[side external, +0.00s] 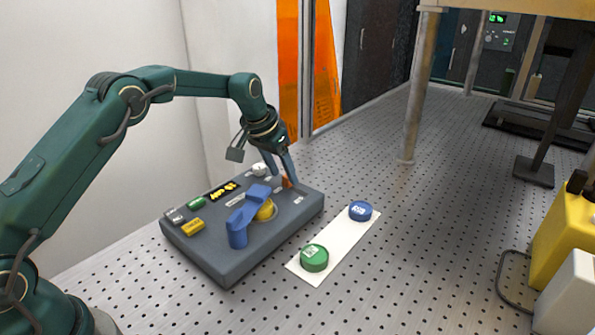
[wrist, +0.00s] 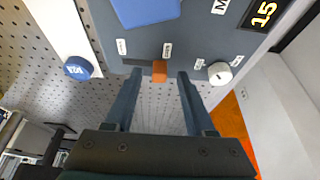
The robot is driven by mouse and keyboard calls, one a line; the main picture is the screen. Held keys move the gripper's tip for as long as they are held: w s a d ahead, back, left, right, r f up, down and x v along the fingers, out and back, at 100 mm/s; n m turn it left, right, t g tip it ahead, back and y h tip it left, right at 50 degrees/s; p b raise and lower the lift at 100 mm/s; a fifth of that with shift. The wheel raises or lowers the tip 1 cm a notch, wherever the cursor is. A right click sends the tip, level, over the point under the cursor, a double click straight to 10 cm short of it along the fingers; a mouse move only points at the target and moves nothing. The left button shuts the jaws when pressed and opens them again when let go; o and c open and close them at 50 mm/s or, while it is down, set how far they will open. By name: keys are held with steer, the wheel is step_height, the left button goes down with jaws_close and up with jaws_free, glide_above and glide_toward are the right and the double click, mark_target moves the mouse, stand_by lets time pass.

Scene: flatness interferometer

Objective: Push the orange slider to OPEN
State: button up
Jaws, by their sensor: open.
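The orange slider (wrist: 159,71) sits on the edge area of the grey control box (wrist: 196,22), at one end of a dark slot, with small white labels around it. In the side view the slider (side external: 287,182) shows at the box's far side, partly hidden by my gripper. My gripper (side external: 281,163) is open, pointing down over that side of the box. In the wrist view its two fingers (wrist: 158,76) stand on either side of the slider, with gaps between them and it. The label lettering is too small to read for certain.
The box carries a blue lever (side external: 238,232), a white knob (wrist: 219,73), a yellow button (side external: 193,226), a green button (side external: 196,203) and a display (side external: 223,191). Blue (side external: 360,210) and green (side external: 314,257) discs lie on a white strip.

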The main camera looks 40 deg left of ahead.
steer(key=shift+w+f, duration=0.25)
steer(key=shift+f, duration=0.35)
jaws_close()
steer(key=shift+d, duration=0.1)
stand_by(1.0)
